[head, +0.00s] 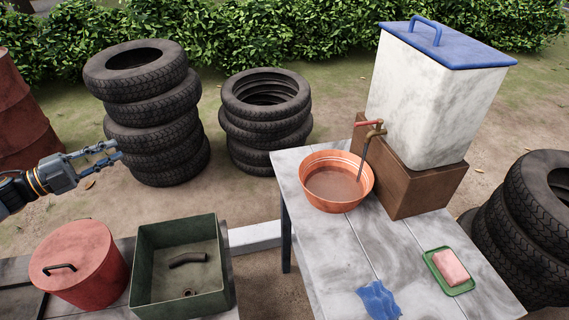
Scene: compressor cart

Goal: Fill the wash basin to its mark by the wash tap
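The wash basin (313,164) is a round orange bowl standing on the grey-white table, below the wash tap. Its inside shows a flat brownish surface below the rim; I cannot make out a mark. The wash tap (376,130) is brass with a red handle, mounted at the white tank (430,105) with a blue lid. A thin grey streak, like running water, slants from the tap into the basin. My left gripper (112,155) is at the far left, fingers apart and empty, well away from the tap and basin. My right gripper is out of view.
The tank stands on a brown block (420,188). A green dish with pink soap (450,266) and a blue cloth (379,300) lie on the table (340,248). A red lidded pot (78,262) and a green bin (180,235) stand lower left. Tyre stacks (265,120) stand behind.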

